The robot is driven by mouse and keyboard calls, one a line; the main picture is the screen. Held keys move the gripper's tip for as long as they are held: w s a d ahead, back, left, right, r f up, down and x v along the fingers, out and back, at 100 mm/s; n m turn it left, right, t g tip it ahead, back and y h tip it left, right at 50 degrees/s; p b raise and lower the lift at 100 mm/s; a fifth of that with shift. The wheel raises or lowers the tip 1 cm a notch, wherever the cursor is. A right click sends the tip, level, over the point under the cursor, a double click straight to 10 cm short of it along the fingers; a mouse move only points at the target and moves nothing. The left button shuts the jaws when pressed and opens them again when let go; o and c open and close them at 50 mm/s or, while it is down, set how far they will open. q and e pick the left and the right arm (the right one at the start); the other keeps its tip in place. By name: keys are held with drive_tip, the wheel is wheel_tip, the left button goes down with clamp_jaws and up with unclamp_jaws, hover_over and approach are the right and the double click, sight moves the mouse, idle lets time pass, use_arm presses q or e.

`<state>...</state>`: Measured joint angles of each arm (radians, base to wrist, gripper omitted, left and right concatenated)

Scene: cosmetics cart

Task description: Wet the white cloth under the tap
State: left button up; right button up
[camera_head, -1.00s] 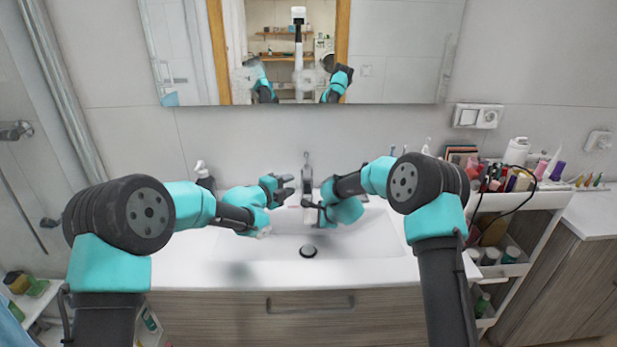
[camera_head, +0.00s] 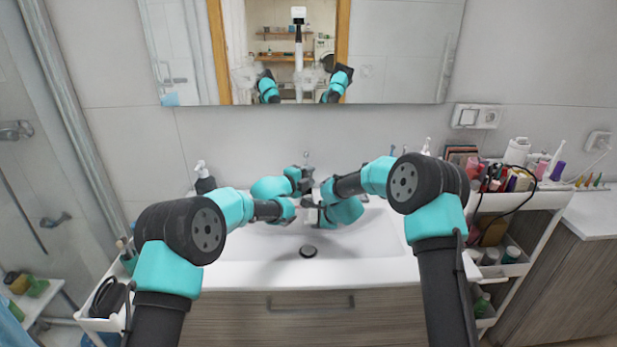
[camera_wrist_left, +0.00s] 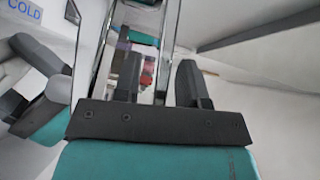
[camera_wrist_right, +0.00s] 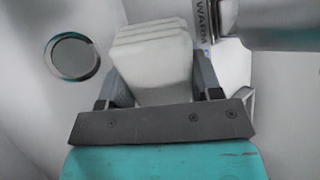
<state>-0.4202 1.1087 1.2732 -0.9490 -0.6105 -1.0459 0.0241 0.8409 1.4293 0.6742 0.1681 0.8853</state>
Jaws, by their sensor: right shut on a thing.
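The white cloth (camera_wrist_right: 150,62) is a thick folded pad in the right wrist view. My right gripper (camera_head: 314,208) is shut on it, low over the sink basin (camera_head: 360,235). The chrome tap (camera_wrist_right: 275,22) shows at the upper right of that view, beside the cloth, with a WARM label near it. My left gripper (camera_head: 304,180) is at the tap, behind and above the right gripper. In the left wrist view its fingers are apart, with a chrome part of the tap (camera_wrist_left: 168,40) between them. Whether they touch it, I cannot tell. The arms hide most of the tap in the head view.
A soap bottle (camera_head: 204,180) stands at the left of the sink. A crowded cosmetics cart (camera_head: 520,200) stands at the right. A mirror (camera_head: 400,60) hangs above. The two grippers are close together.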

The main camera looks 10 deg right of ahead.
use_arm(q)
drive_tip(key=shift+c, duration=0.3)
clamp_jaws()
drive_tip(key=shift+r+n, duration=0.3)
idle(0.4)
drive_tip(key=shift+o, duration=0.3)
unclamp_jaws()
drive_tip(key=shift+a, duration=0.1)
